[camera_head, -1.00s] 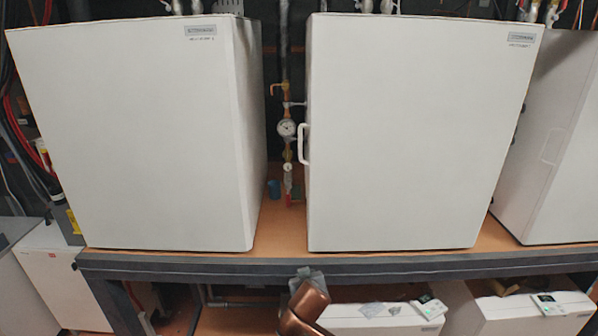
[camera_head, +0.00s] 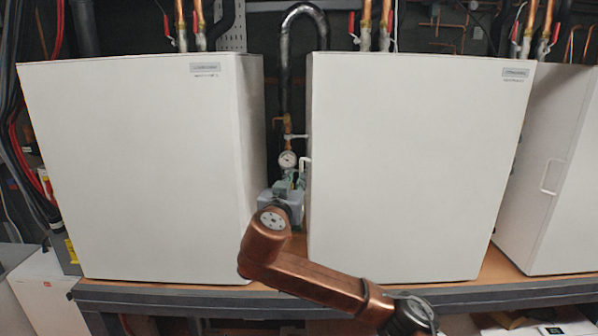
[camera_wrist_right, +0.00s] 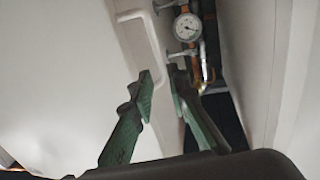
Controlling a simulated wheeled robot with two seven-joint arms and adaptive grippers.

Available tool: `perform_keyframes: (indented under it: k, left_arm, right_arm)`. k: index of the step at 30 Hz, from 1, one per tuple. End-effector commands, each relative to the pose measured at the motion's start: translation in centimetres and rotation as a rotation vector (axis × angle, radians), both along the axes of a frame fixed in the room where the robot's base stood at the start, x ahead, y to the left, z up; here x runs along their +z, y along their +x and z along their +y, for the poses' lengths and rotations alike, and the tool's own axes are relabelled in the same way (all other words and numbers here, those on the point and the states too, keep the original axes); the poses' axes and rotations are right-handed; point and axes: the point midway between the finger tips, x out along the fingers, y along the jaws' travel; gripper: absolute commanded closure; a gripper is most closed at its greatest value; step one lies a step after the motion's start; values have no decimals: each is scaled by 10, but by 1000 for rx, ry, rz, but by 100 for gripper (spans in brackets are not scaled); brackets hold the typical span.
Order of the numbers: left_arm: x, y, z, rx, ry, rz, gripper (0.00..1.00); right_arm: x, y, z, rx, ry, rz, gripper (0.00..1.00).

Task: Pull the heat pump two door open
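The middle white heat pump cabinet (camera_head: 410,165) has a shut door with a white bar handle (camera_head: 304,170) on its left edge. I cannot read its number label clearly. The handle (camera_wrist_right: 143,45) also shows in the right wrist view, with its lower part behind the fingers. My right gripper (camera_head: 291,181) is in the gap left of this cabinet, at handle height. In the right wrist view its green fingers (camera_wrist_right: 158,75) are apart, with the handle close in front of or between them; contact cannot be told. My left gripper is out of view.
Another white cabinet (camera_head: 140,170) stands close on the left, and a third (camera_head: 550,170) on the right. A pressure gauge (camera_head: 287,160) and pipes stand in the narrow gap behind my gripper. The workbench edge (camera_head: 180,292) runs below.

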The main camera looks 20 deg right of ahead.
Motion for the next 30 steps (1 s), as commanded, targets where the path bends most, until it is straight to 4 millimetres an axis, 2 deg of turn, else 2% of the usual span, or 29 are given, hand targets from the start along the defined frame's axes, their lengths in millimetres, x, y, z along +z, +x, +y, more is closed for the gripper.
perform_keyframes:
  k: [6, 12, 23, 30]
  left_arm:
    - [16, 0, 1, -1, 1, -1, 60]
    - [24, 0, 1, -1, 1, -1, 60]
    - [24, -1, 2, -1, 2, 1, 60]
    - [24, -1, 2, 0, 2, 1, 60]
  right_arm:
    - [3, 31, -19, -4, -1, 2, 84]
    - [1, 51, -27, -1, -1, 3, 84]
    - [-1, 56, -30, 1, -1, 3, 84]
    - [-1, 56, -29, 1, -1, 3, 100]
